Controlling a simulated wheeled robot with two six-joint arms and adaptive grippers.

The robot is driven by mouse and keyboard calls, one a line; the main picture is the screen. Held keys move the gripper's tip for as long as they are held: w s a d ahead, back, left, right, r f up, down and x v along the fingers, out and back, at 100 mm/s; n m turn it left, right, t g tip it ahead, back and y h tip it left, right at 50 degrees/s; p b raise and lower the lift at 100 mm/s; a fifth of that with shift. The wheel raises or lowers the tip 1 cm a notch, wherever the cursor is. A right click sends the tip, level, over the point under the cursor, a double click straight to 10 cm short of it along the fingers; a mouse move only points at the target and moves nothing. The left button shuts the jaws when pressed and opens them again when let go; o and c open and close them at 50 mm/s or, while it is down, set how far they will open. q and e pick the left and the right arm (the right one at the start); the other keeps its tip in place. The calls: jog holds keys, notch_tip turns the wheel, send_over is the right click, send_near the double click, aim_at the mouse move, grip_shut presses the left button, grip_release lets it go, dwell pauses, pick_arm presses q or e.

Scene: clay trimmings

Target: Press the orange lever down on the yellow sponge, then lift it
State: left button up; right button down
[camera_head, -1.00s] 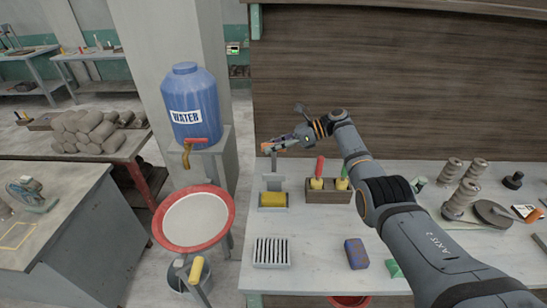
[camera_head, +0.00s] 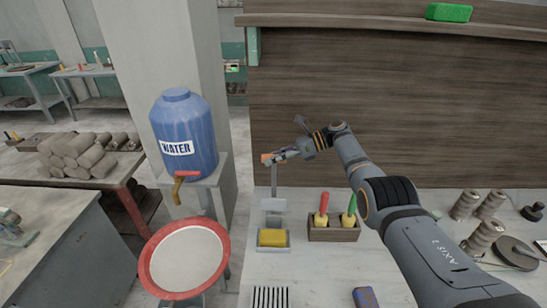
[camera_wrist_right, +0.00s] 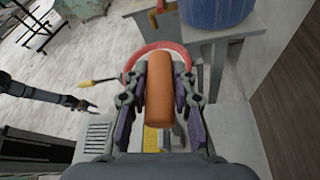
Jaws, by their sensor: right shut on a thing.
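The orange lever (camera_wrist_right: 160,92) is a thick orange cylinder lying between the fingers of my right gripper (camera_head: 272,157) in the right wrist view. My right gripper is shut on it. In the head view only a bit of orange shows at the fingertips. A grey upright runs down from there to a flat grey press plate (camera_head: 273,205). The yellow sponge (camera_head: 272,238) lies in a small grey tray below the plate, with a visible gap between them. The sponge is partly hidden in the right wrist view (camera_wrist_right: 151,140). My left gripper (camera_wrist_right: 86,106) appears small, apart and open there.
A wooden holder (camera_head: 334,234) with red- and green-handled tools stands right of the sponge. A red-rimmed basin (camera_head: 147,276) and a blue water barrel (camera_head: 184,135) are left. Clay stacks (camera_head: 482,240) stand at the right.

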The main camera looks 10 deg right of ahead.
pick_arm(q)
jog(key=shift+s, duration=0.35)
pick_arm(e)
jog(key=shift+d+f, duration=0.1)
jog(key=shift+f, duration=0.2)
jog(key=c, duration=1.5)
grip_release()
jog(key=o, duration=0.4)
jog(key=shift+w, duration=0.3)
jog(key=shift+s+r, duration=0.1)
jog(key=shift+r, duration=0.3)
notch_tip(320, 180, up, 9)
jog(key=shift+r, duration=0.15)
pick_arm(q)
jog(key=shift+w, duration=0.2)
